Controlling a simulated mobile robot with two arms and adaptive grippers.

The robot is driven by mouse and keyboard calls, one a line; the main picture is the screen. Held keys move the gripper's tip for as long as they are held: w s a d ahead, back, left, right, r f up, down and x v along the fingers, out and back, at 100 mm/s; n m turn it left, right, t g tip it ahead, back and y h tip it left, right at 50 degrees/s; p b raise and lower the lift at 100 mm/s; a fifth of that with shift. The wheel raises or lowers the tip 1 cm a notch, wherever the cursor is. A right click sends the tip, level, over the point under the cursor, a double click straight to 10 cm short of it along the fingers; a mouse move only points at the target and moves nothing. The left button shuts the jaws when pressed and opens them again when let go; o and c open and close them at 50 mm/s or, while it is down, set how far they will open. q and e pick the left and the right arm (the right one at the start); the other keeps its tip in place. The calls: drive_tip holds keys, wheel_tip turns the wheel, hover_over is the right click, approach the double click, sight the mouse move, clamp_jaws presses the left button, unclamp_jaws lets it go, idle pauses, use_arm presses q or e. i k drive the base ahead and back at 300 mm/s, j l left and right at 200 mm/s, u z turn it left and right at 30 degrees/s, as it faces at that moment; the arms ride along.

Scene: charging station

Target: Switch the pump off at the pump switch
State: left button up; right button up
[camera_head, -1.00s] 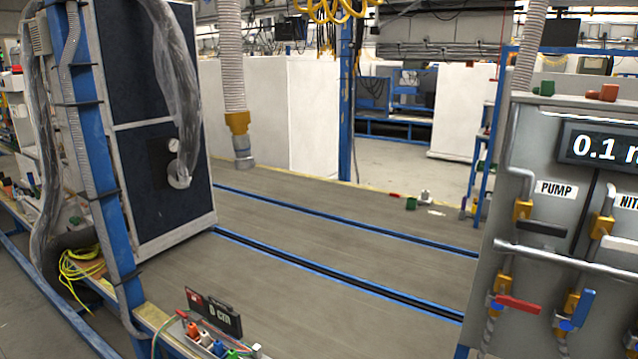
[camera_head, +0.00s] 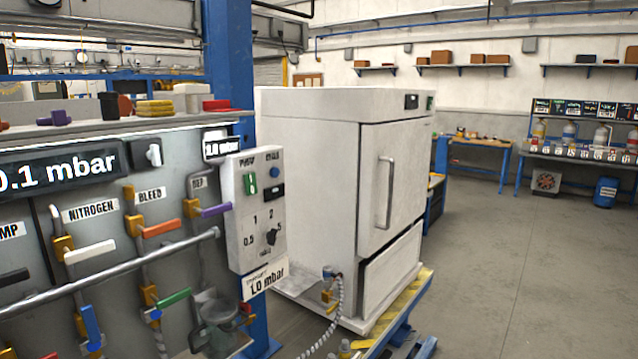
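A light-grey control box (camera_head: 250,210) is mounted at the right end of the grey valve panel (camera_head: 200,255). A green rocker switch (camera_head: 250,184) sits at its upper left, under small lettering that appears to read PUMP. A blue button (camera_head: 274,172) is to its right. Lower on the box is a black knob (camera_head: 271,238) among the numbers 0.5, 1, 2 and 5. A plate (camera_head: 265,278) reading 1.0 mbar is below. Neither of my grippers is in view.
A display (camera_head: 58,170) reads 0.1 mbar. Coloured valve levers, such as the orange lever (camera_head: 160,228), and a horizontal rail (camera_head: 120,266) cross the panel. A white oven-like cabinet (camera_head: 345,200) stands behind. Open floor (camera_head: 490,270) lies to the right.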

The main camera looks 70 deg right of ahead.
sight(250, 179)
drive_tip(key=z, duration=1.7)
